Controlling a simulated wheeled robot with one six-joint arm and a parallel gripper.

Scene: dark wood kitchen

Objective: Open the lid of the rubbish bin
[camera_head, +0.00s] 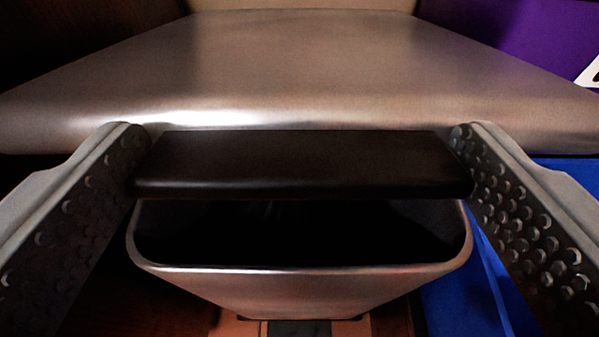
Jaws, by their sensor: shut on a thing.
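The rubbish bin (300,285) is brushed metal with a rounded rim, in the lower middle of the view. Its dark opening shows below the lid, and the inside is too dark to make out. The metal lid (300,65) fills the upper part of the view and stands apart from the bin's front rim. A black handle (300,165) sticks out from the lid's front edge. My gripper (298,150) is shut on this handle, with one studded finger at each end of it. The lid's hinge is hidden.
A blue thing (460,300) stands close on the right of the bin. A purple surface (520,40) with a white mark is at the upper right. Dark wood (110,285) shows at the left, and a strip of orange-brown floor (238,325) shows below.

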